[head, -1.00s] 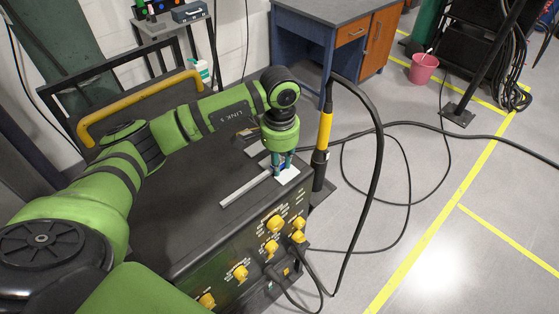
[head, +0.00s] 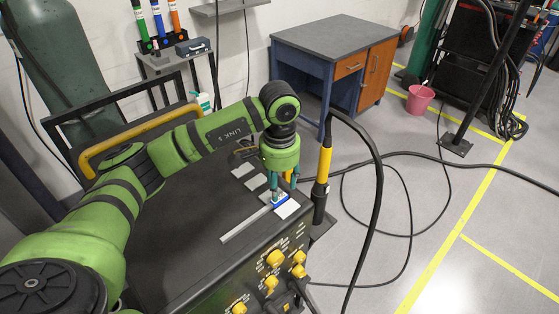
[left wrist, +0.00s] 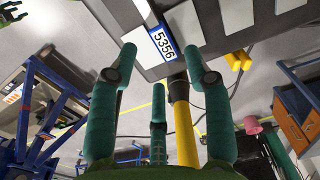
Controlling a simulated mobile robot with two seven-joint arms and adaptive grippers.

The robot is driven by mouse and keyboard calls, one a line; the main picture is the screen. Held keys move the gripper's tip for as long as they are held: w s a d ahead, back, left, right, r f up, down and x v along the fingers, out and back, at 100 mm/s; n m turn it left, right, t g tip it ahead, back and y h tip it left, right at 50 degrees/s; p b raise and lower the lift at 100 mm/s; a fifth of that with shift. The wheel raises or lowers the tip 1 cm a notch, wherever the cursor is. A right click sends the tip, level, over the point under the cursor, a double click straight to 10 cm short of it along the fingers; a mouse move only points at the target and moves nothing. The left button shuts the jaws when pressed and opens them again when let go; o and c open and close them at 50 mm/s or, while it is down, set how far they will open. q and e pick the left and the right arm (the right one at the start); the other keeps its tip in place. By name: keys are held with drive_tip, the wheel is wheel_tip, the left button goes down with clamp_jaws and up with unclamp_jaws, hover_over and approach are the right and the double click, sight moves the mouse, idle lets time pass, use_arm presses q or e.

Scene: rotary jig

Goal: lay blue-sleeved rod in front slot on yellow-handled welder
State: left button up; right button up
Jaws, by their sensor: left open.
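The yellow-handled welder (head: 180,270) is a black box with a yellow bar handle (head: 135,138). A long grey rod (head: 245,224) with a blue-edged sleeve (head: 278,201) lies across its top, near the front edge, among pale plates. The sleeve, marked 5356, also shows in the left wrist view (left wrist: 163,43). My left gripper (head: 283,187) is open just above the sleeved end, its fingers apart and empty; it also shows in the left wrist view (left wrist: 160,58). Green finger-like parts, perhaps my right gripper (left wrist: 12,11), show small in that view's corner.
Pale plates (head: 242,170) mark the welder top behind the rod. A torch with a yellow grip (head: 323,160) and black cable stands at the right end. Behind are a blue desk (head: 300,75) and a stand with coloured tubes (head: 157,20). Yellow knobs (head: 276,258) line the front.

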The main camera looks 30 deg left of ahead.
use_arm(q)
wheel_tip(320, 180, up, 8)
drive_tip(key=b, duration=0.2)
drive_tip(key=shift+r, duration=0.2)
use_arm(e)
drive_tip(key=shift+f, duration=1.45)
use_arm(q)
drive_tip(key=shift+d+f, duration=0.1)
use_arm(e)
drive_tip(key=shift+a, duration=0.1)
